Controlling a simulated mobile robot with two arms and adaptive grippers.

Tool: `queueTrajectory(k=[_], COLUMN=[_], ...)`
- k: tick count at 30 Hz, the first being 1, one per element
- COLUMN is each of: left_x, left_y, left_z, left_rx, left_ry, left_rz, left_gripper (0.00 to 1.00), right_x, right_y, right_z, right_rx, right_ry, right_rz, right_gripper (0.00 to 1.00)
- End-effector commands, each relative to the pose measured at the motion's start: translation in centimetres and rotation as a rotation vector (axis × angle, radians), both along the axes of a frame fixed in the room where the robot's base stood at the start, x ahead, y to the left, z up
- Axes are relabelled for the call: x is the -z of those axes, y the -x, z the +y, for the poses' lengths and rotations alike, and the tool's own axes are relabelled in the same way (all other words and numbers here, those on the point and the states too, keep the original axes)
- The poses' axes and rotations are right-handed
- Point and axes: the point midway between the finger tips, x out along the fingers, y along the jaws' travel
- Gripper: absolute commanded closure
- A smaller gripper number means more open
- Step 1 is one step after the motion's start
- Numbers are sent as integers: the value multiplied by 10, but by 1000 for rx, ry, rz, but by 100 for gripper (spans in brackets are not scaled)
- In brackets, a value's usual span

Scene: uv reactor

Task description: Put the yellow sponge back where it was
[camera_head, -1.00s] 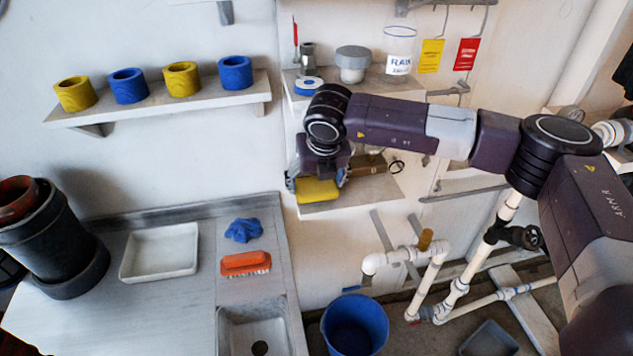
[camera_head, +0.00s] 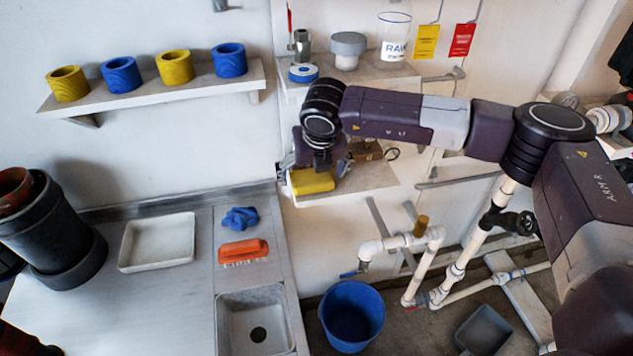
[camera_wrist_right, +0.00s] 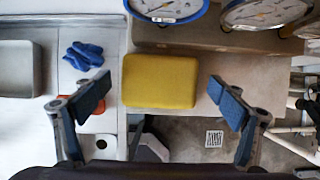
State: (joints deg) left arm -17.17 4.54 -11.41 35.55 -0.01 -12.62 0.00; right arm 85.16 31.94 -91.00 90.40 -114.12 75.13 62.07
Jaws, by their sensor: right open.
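The yellow sponge (camera_head: 312,183) lies at the front left of the lower wall shelf (camera_head: 365,181). It also shows in the right wrist view (camera_wrist_right: 160,81), as a plain rounded block. My right gripper (camera_head: 314,172) is over the sponge, pointing down. In the wrist view its two blue-padded fingers (camera_wrist_right: 163,95) are spread wide, one on each side, with a clear gap to the sponge. The gripper is open and empty. My left gripper is not in view.
Round gauges (camera_wrist_right: 166,8) stand behind the sponge. An orange brush (camera_head: 243,251), a blue cloth (camera_head: 240,218) and a white tray (camera_head: 157,243) lie on the counter. A blue bucket (camera_head: 351,315) stands below. An upper shelf (camera_head: 375,76) holds a jar and parts.

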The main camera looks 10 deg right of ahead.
Motion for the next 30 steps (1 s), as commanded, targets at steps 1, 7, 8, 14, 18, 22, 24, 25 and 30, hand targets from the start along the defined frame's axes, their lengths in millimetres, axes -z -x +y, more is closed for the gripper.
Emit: queueTrajectory(k=[1,7,8,14,18,22,24,25,30], left_x=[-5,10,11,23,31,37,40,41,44], left_y=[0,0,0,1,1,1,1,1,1], left_z=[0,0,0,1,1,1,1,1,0], left_rx=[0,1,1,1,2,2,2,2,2], left_ry=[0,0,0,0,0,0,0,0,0], left_rz=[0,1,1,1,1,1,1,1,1], left_gripper=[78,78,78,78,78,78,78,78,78], right_x=[-4,-29,-26,-26,-26,-26,-27,-27,-28], right_y=[0,15,21,55,80,101,111,115,129], right_z=[0,0,0,0,1,0,1,1,0], right_rx=[0,-2,-2,-4,-4,-2,-4,-3,0], right_ry=[0,0,0,-1,-1,1,-1,-1,-1], right_rz=[0,-2,1,0,-1,-1,-1,-1,0], right_gripper=[11,11,11,11,11,11,11,11,11])
